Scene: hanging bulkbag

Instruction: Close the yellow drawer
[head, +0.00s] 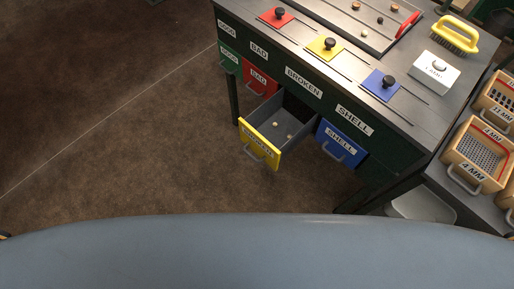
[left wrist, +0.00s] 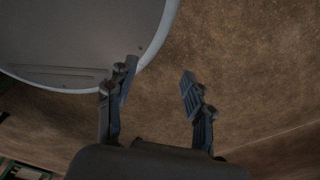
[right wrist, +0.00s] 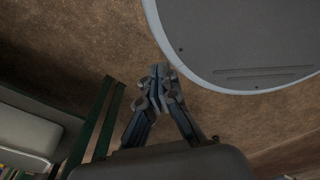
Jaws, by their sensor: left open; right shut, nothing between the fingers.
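The yellow drawer (head: 259,145) stands pulled out from the dark green bench, below the label BROKEN. Its grey inside shows, with a few small pale pieces on the bottom. A grey handle (head: 255,148) is on its yellow front. Neither gripper shows in the head view. My left gripper (left wrist: 158,82) is open and empty above the brown floor in the left wrist view. My right gripper (right wrist: 158,72) is shut and empty in the right wrist view. The drawer is in neither wrist view, so both grippers are apart from it.
The red drawer (head: 259,78) and blue drawer (head: 342,142) flank the yellow one. The bench top (head: 345,60) carries coloured sliding lids, a yellow brush (head: 456,35) and a white box (head: 436,72). Wooden sieves (head: 478,155) stand at the right. The floor (head: 110,120) left of the bench is clear.

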